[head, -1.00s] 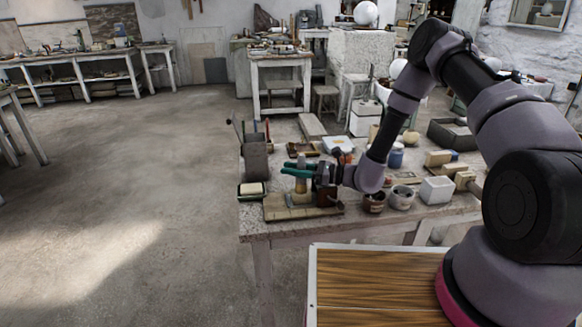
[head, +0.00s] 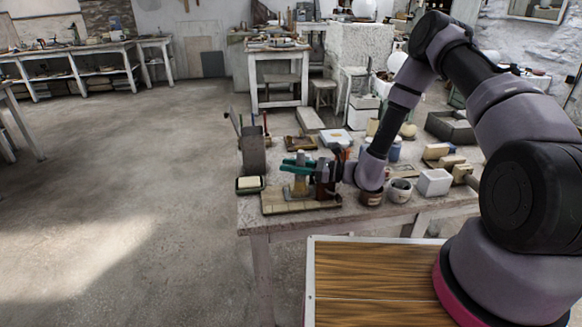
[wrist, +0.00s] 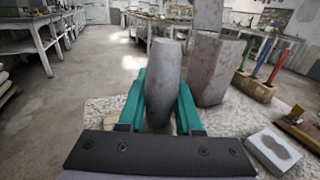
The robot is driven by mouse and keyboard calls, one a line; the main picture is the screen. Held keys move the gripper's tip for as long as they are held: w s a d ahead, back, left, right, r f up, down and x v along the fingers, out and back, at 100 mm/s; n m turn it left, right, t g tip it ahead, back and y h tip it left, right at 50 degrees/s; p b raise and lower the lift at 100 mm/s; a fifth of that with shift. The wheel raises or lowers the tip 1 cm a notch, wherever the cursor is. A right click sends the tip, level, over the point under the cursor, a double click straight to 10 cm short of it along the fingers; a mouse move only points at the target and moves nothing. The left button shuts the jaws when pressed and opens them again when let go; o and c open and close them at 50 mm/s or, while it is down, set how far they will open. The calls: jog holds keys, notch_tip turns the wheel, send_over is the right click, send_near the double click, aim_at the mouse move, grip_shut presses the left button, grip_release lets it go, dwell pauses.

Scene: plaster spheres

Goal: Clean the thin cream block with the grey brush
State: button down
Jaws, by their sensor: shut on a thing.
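My gripper (head: 298,166), with teal fingers, is above the near left part of the worktable. It is shut on an upright, tapering handle, which I take to be the grey brush (wrist: 163,85). The handle looks grey in the wrist view and paler in the head view. The brush's lower end is hidden in the wrist view. Directly below lies a flat board (head: 275,206) with pale tan pieces; I cannot tell whether the brush touches it. A cream block (head: 249,183) sits in a dark green tray left of the board; I cannot tell which pale piece is the thin cream block.
A tall grey block (wrist: 214,70) stands close to the gripper. Behind it is a wooden holder (wrist: 254,87) with coloured sticks. A white block (wrist: 272,150) with a dark oval mark lies at the right.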

jog(key=w, duration=0.2)
jog(key=w+a, duration=0.1)
jog(key=w, duration=0.1)
dwell(0.5)
jog(key=shift+s+r, duration=0.1)
jog(key=shift+s+d+r, duration=0.15)
jog(key=shift+s+r, duration=0.2)
jog(key=shift+s, duration=0.2)
jog(key=shift+s+d+r, duration=0.15)
jog(key=shift+s+r, duration=0.15)
jog(key=shift+s, duration=0.2)
notch_tip(320, 180, up, 2)
jog(key=shift+r, duration=0.2)
